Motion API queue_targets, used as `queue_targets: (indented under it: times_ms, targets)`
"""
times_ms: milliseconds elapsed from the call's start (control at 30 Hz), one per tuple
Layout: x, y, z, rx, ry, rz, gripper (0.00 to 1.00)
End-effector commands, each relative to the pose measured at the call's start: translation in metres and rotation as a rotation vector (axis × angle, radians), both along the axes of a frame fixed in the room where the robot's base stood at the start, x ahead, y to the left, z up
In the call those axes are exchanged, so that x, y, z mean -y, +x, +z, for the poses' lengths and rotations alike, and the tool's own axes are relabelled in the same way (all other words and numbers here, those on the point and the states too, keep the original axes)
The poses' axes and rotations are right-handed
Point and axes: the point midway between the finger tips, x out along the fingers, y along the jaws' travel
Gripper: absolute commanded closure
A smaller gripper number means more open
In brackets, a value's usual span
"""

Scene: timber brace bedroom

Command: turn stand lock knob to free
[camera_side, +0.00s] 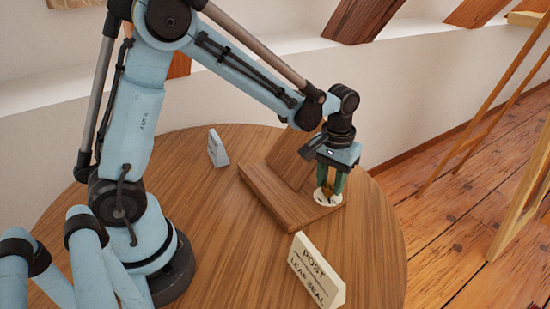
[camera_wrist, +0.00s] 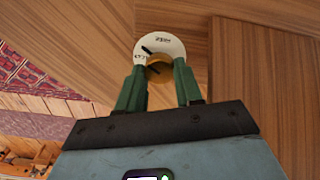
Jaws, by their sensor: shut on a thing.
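The wooden stand (camera_side: 272,197) sits on the round table, with an upright board on its base. A round white dial plate (camera_side: 322,201) lies at the base's right end; the wrist view also shows this plate (camera_wrist: 172,43). It carries dark lettering, too small to read surely, and a dark mark. The brass-coloured lock knob (camera_wrist: 159,69) is at the plate's centre. My gripper (camera_side: 331,188) points down over the plate. Its green fingers (camera_wrist: 159,76) are shut on the knob, one on each side. The fingers partly hide the knob in the side view.
A cream sign (camera_side: 314,272) reading "POST LEAF SEAL" stands at the table's front right. A small white block (camera_side: 218,148) stands left of the stand. The table (camera_side: 225,245) is bare between them. A wooden frame (camera_side: 520,190) stands on the floor at right.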

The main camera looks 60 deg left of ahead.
Motion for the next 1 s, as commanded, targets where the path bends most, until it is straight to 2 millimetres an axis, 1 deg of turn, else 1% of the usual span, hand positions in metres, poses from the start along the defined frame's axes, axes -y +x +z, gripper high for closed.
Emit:
queue_targets:
  times_ms: [267, 700, 733, 867, 900, 1000]
  targets:
    - [0.0003, 0.0001, 0.0004, -0.001, 0.000, -0.080, 0.95]
    - [0.0003, 0.0001, 0.0004, -0.001, 0.000, -0.090, 0.95]
    - [0.0003, 0.0001, 0.0004, -0.001, 0.000, -0.090, 0.62]
    - [0.0003, 0.0001, 0.0003, 0.000, 0.000, -0.089, 0.42]
    - [0.0003, 0.0001, 0.0003, 0.000, 0.000, -0.089, 0.39]
    - [0.0001, 0.0000, 0.0002, 0.000, 0.000, -0.089, 0.39]
